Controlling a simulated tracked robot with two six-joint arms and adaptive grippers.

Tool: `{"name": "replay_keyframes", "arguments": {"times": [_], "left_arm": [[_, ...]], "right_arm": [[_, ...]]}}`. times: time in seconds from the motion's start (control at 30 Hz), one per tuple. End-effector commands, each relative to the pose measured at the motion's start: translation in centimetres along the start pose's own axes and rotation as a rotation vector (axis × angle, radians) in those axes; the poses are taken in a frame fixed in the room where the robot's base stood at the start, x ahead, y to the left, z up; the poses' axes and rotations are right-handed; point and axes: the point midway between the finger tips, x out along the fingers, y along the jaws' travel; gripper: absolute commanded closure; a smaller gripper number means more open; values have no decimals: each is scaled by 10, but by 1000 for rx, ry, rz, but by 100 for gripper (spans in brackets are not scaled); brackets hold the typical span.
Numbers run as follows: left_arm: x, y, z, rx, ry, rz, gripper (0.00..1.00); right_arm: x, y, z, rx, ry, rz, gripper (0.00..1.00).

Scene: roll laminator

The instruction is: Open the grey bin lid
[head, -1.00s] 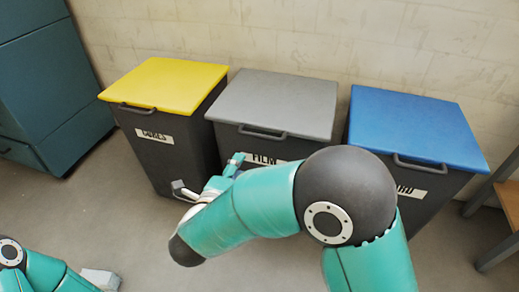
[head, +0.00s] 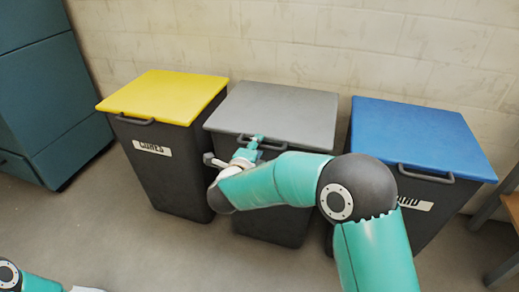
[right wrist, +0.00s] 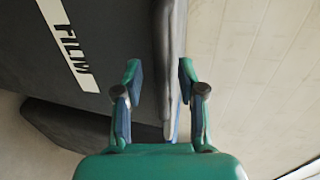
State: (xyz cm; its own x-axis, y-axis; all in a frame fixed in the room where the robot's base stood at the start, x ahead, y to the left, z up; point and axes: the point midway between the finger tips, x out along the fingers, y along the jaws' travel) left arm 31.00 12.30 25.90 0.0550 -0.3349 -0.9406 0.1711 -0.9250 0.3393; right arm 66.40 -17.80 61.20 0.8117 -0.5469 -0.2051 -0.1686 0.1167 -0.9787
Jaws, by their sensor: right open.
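The grey lid (head: 278,112) lies shut on the middle dark bin (head: 275,222), with a dark bar handle (head: 268,143) at its front edge. My right gripper (head: 250,151) is at that front edge, partly covering the handle. In the right wrist view my right gripper (right wrist: 160,78) is open, one finger on each side of the lid's edge and handle (right wrist: 172,90), with a gap visible on the left side. The bin's FILM label (right wrist: 72,42) shows there too; my arm hides it in the head view. My left gripper is out of frame.
A bin with a yellow lid (head: 168,95) stands to the left, and one with a blue lid (head: 420,135) to the right. A pale block wall (head: 300,45) is close behind. A teal cabinet (head: 50,100) stands far left, a wooden-topped table (head: 512,208) at the right edge.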

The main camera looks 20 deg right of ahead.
Motion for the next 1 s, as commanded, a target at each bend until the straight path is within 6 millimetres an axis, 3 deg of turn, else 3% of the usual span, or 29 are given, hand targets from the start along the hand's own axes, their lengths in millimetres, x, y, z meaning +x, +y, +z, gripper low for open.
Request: {"name": "replay_keyframes", "arguments": {"times": [0.4,0.63,1.0], "left_arm": [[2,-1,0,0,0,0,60],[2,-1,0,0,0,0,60],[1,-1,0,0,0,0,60]], "right_arm": [[8,0,0,-1,0,0,60],[8,0,0,-1,0,1,98],[10,1,-4,-1,3,4,100]]}}
